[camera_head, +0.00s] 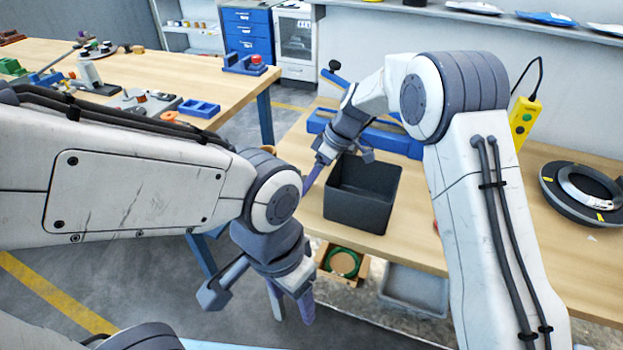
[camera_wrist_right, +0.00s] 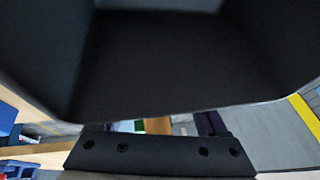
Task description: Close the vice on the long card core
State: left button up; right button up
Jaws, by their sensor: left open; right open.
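A blue vice (camera_head: 388,138) lies on the right-hand bench, partly hidden behind a dark bin and my right arm; a black-knobbed handle (camera_head: 334,66) stands at its far left. I cannot tell how far its jaws are apart. I cannot make out the long card core. My right gripper (camera_head: 314,172) is open, pointing down at the bin's left side, in front of the vice. My left gripper (camera_head: 290,302) is open, with nothing seen between its fingers, low in front of the bench.
The dark bin (camera_head: 362,205) stands at the bench's front edge and fills much of the right wrist view (camera_wrist_right: 165,70). A ring-shaped coil (camera_head: 583,192) and a yellow pendant (camera_head: 523,120) are at right. A box with a green coil (camera_head: 342,263) and a grey tray (camera_head: 415,289) sit below.

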jog(key=v, duration=1)
jog(key=shift+r, duration=0.15)
